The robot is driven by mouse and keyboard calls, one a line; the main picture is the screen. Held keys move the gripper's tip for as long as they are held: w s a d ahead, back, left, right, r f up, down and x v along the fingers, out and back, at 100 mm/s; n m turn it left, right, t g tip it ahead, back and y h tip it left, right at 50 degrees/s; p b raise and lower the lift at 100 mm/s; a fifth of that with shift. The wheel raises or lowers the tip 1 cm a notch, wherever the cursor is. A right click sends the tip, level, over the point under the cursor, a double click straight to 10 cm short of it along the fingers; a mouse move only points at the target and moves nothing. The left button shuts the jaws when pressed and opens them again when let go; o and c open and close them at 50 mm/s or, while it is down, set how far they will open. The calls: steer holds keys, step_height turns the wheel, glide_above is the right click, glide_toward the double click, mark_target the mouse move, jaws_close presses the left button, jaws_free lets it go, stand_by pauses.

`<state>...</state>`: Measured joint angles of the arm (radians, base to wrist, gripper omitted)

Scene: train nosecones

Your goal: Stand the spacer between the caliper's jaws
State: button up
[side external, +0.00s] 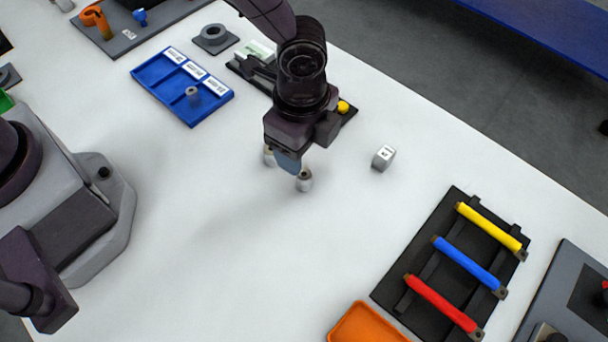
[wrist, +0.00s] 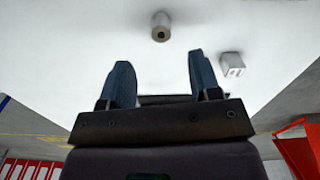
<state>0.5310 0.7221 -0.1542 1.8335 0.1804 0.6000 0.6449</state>
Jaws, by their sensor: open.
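Several small grey cylinders look like spacers; which one the task means I cannot tell. One spacer (side external: 304,181) stands on the white table just right of and below my gripper (side external: 288,168), and a cylinder shows beyond the fingertips in the wrist view (wrist: 160,27). A third spacer (side external: 192,93) stands in the blue tray. The likely caliper (side external: 260,68), dark on a black plate with a yellow knob (side external: 343,107), is partly hidden by my arm, its jaws unclear. My gripper (wrist: 158,62) is open, points down and appears empty.
The blue tray (side external: 158,72) has labelled compartments. A grey labelled block (side external: 384,157) stands right of my gripper. A black rack (side external: 390,290) holds yellow, blue and red bars. An orange tray (side external: 365,325) lies at the front edge. The table's middle left is clear.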

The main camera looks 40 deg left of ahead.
mark_target(304, 174)
step_height(304, 174, down, 9)
steer(key=shift+d+f, duration=0.1)
steer(key=shift+d, duration=0.05)
stand_by(0.4)
steer(key=shift+c, duration=0.2)
steer(key=c, duration=1)
